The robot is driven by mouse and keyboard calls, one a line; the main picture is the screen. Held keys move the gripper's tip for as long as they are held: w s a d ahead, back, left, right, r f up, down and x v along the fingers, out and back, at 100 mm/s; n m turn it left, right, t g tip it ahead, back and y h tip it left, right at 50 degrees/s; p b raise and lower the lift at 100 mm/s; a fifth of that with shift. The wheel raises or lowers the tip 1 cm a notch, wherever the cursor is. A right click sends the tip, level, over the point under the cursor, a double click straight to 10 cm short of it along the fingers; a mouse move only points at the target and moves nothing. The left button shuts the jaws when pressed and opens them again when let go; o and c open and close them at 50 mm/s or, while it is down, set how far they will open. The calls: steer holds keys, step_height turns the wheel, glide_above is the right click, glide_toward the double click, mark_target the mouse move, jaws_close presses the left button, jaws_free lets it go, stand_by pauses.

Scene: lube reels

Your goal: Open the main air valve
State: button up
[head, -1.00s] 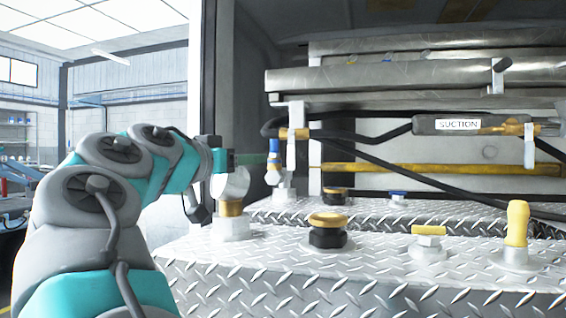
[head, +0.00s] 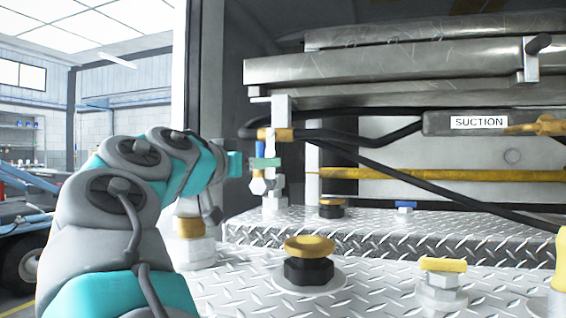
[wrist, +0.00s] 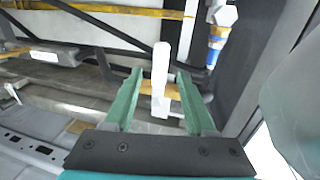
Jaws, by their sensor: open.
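My gripper (head: 268,163) reaches toward the fittings at the left end of the steel shelf in the head view. In the wrist view its green fingers (wrist: 158,77) are apart, with nothing clamped. A white upright bar (wrist: 160,72) appears between the fingers there, with a brass fitting (wrist: 158,89) behind it; contact cannot be told. The bar (head: 280,107) and brass fitting (head: 285,135) also show in the head view. No label marks the main air valve.
A yellow-topped black knob (head: 309,246) and a yellow-handled fitting (head: 442,266) stand on the diamond-plate deck (head: 370,270). A black hose (head: 370,135) and a SUCTION-labelled grey handle (head: 470,121) lie right. A dark door frame (head: 232,110) is close left.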

steer(key=x, duration=0.7)
steer(key=shift+w, duration=0.2)
steer(key=shift+d, duration=0.1)
steer(key=shift+c, duration=0.3)
jaws_close()
stand_by(0.8)
